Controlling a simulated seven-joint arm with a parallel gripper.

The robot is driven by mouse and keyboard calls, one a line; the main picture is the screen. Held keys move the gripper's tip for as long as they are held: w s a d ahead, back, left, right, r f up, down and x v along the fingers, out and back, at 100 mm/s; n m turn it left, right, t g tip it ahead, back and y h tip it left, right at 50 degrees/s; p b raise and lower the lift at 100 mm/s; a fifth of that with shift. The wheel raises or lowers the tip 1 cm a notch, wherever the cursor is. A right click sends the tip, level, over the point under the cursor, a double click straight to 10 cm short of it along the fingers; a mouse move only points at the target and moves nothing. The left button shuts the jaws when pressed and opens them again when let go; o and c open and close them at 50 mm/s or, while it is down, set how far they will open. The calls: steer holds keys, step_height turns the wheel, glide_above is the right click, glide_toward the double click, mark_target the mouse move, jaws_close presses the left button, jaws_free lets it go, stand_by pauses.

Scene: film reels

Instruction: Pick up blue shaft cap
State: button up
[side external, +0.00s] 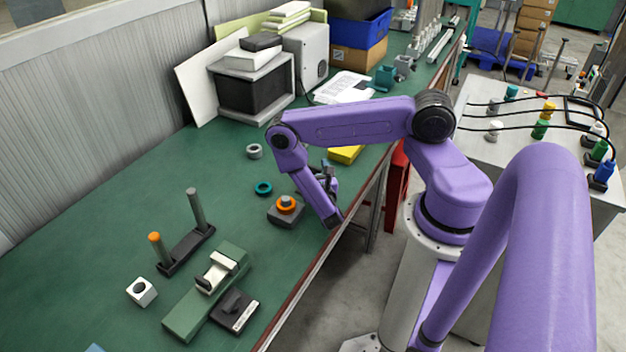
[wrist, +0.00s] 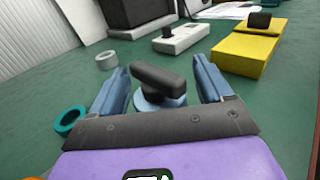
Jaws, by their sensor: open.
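A light blue round piece with a black bar handle, which looks like the blue shaft cap (wrist: 172,101), sits on the green bench in the wrist view. My gripper (wrist: 160,78) is open, with one blue-grey finger on each side of the handle. Gaps show between the fingers and the handle, so nothing is gripped. In the side view my gripper (side external: 328,176) is low over the bench near its front edge. My arm mostly hides the cap there.
A teal ring (side external: 264,188), a grey ring (side external: 254,151) and a block with an orange ring (side external: 286,206) lie left of my gripper. A yellow box (wrist: 245,55) stands ahead to the right. A two-post stand (side external: 188,249) and a green fixture (side external: 190,308) stand farther left.

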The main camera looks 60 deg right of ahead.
steer(key=c, duration=1.2)
steer(key=shift+r, duration=0.15)
steer(key=shift+r, duration=0.6)
steer(key=s+a+r, duration=0.6)
steer(key=s+r, duration=0.5)
steer(key=s, duration=0.1)
steer(key=shift+s+r, duration=0.2)
steer(key=shift+s, duration=0.1)
